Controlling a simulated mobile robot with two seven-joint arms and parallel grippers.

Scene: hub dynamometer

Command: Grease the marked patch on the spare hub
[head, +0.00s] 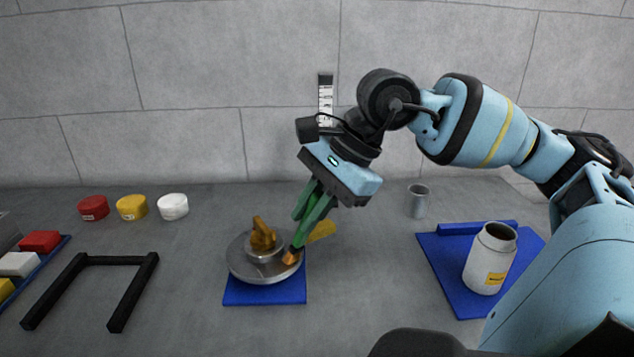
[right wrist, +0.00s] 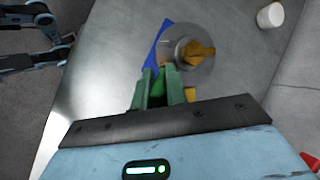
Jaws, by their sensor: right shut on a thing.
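The spare hub (head: 247,272) is a round metal disc with a raised centre and a golden-brown lump (head: 263,236) on top. It lies on a blue mat (head: 265,293); it also shows in the right wrist view (right wrist: 178,54). My right gripper (head: 303,220) has green fingers pointing down at the hub's right side. It is shut on a slim green tool with an orange-brown tip (head: 291,257), apparently a brush. The tip overlaps the disc's right rim; I cannot tell whether it touches. No marked patch can be made out. My left gripper is not in view.
A white jar (head: 491,258) stands on a blue tray (head: 452,270) at right, with a grey cup (head: 417,201) behind. A yellow piece (head: 321,231) lies behind the gripper. A black frame (head: 132,290) and red, yellow and white pucks (head: 132,207) are at left.

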